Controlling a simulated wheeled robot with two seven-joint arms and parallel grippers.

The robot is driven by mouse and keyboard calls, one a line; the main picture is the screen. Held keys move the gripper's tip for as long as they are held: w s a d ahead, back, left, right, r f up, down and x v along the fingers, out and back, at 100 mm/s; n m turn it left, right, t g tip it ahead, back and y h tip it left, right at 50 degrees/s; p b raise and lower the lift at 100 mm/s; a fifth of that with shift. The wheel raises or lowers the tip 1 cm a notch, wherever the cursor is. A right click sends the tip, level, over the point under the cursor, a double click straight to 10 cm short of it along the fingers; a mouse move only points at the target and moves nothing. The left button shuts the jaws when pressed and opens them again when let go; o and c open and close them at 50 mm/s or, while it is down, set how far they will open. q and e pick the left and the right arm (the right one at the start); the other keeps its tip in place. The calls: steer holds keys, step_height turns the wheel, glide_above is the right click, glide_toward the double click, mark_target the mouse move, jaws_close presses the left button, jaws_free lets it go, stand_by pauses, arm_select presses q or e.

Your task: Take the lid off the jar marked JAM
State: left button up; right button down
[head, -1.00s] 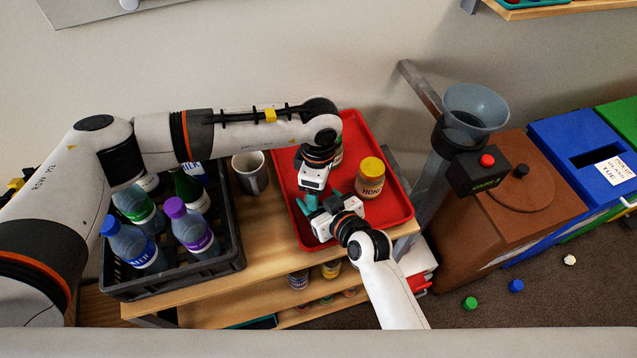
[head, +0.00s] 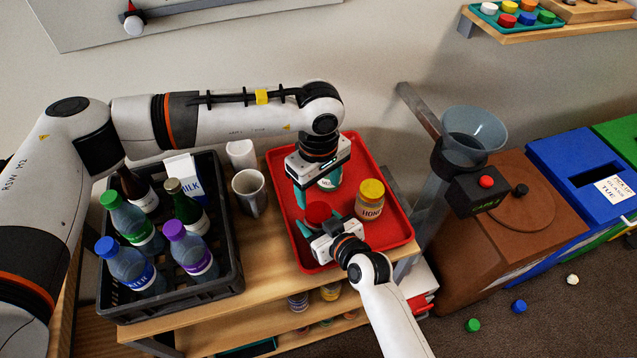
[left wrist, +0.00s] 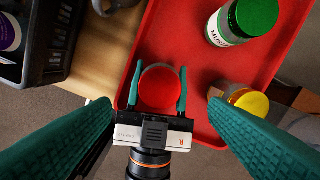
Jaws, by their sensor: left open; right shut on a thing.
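A jar with a red lid (head: 317,212) stands at the front left of the red tray, between the fingers of my right gripper (head: 320,222), which is shut on it. The red lid (left wrist: 160,88) shows from above in the left wrist view; the jar's body and label are hidden, so I cannot read JAM. My left gripper (head: 318,192) is open and empty above the red lid, fingers pointing down. In the left wrist view its green fingers (left wrist: 160,104) are spread wide to either side.
On the red tray (head: 391,205) stand a yellow-lidded HONEY jar (head: 369,203) and a green-lidded jar (left wrist: 230,28), partly hidden in the head view. A dark crate of bottles (head: 225,270) and a grey mug (head: 249,195) are left. A funnel stand (head: 474,135) rises right.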

mark_target(318, 212)
arm_select(q)
step_height(318, 212, down, 8)
steer(key=shift+r, duration=0.2)
steer(key=shift+c, duration=0.6)
steer(key=c, duration=0.9)
steer(key=n, duration=0.6)
steer(key=shift+n, duration=0.4)
steer(key=o, duration=1.1)
steer(key=shift+r, duration=0.1)
